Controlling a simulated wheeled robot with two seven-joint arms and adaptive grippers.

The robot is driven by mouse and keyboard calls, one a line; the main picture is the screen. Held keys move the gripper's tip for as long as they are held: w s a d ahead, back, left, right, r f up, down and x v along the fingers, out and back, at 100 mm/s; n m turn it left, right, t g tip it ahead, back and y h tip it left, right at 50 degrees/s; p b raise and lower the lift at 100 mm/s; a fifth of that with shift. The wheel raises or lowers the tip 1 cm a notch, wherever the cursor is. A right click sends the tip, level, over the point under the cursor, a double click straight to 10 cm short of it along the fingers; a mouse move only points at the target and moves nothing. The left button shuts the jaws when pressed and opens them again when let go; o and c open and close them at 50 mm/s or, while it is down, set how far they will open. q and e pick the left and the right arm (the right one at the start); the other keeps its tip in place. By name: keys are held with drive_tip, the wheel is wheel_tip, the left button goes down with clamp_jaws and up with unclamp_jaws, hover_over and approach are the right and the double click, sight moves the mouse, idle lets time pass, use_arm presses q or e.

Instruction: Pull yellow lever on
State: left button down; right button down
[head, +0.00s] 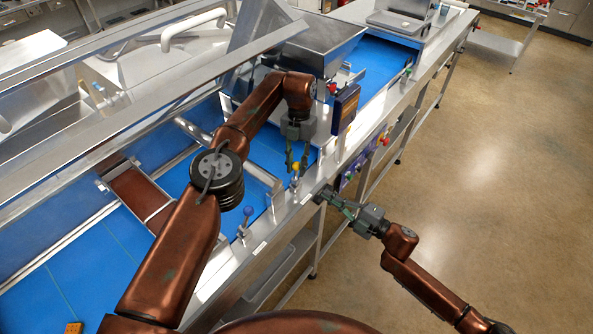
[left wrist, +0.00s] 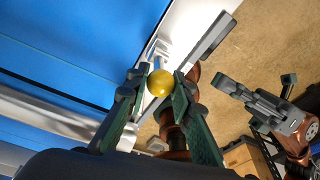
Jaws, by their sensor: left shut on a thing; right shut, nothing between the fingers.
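The yellow lever (head: 296,167) stands at the front metal edge of the conveyor line. Its round yellow knob (left wrist: 160,83) shows large in the left wrist view, between the fingertips. My left gripper (head: 297,165) reaches down from above and is shut on the knob. The lever's stem is mostly hidden below the knob. My right gripper (head: 328,195) is shut and empty, lower and to the right, close to the metal edge. It also shows in the left wrist view (left wrist: 226,85), apart from the lever.
A blue-knobbed lever (head: 247,211) stands on the same edge, nearer me. A dark control box (head: 345,108) and a metal hopper (head: 323,45) stand beyond my left gripper. Blue belt (head: 372,72) lies behind. The tan floor (head: 470,150) at right is clear.

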use_arm(q)
drive_tip(key=shift+w+r, duration=0.1)
use_arm(e)
drive_tip(key=s+a+r+n+g+y, duration=0.15)
drive_tip(key=s+a+r, duration=0.3)
drive_tip(key=r, duration=0.45)
drive_tip(key=w+a+f, duration=0.1)
drive_tip(key=w+a, duration=0.5)
drive_tip(key=w, duration=0.2)
drive_tip(key=shift+m, duration=0.35)
drive_tip(key=shift+w, duration=0.1)
